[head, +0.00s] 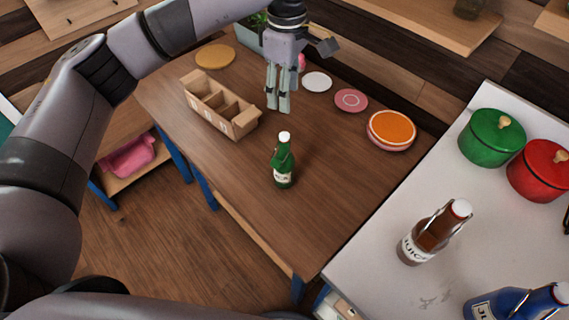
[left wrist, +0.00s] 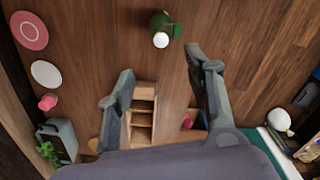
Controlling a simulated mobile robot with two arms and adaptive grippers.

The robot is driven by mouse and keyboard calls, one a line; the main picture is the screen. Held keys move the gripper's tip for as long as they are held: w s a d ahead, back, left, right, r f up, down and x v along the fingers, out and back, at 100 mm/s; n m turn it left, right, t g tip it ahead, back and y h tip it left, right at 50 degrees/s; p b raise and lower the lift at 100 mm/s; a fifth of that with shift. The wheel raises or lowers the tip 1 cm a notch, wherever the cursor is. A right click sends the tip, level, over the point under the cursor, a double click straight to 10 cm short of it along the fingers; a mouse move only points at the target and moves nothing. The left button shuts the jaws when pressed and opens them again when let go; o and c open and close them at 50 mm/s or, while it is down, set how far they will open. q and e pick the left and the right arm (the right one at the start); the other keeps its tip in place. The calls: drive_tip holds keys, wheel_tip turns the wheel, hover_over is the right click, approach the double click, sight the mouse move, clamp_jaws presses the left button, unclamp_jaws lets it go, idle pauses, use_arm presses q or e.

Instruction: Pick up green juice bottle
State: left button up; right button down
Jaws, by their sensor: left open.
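The green juice bottle (head: 283,163) stands upright on the wooden table (head: 330,190), with a white cap and a pale label. In the left wrist view the bottle (left wrist: 160,27) shows from above, near the top edge, beyond the fingertips. My left gripper (head: 278,104) is open and empty above the table, behind the bottle in the head view and apart from it. My right gripper is in neither view.
A divided wooden carrier (head: 220,108) stands left of the bottle. Plates and an orange-topped round dish (head: 391,130) lie at the back and right. A white counter (head: 400,285) holds a brown bottle (head: 433,233), a blue bottle (head: 515,302), and green and red pots (head: 491,138).

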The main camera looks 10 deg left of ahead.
sight(284, 134)
use_arm(q)
wheel_tip(284, 134, down, 10)
drive_tip(key=p, duration=0.3)
drive_tip(key=shift+r, duration=0.15)
drive_tip(key=shift+f, duration=0.2)
drive_tip(key=f+p, duration=0.2)
drive_tip(key=f, duration=0.2)
drive_tip(key=shift+a+f+p, duration=0.2)
drive_tip(key=shift+p, duration=0.15)
drive_tip(key=shift+f, duration=0.25)
drive_tip(key=shift+c, duration=0.6)
clamp_jaws()
drive_tip(key=shift+r, duration=0.1)
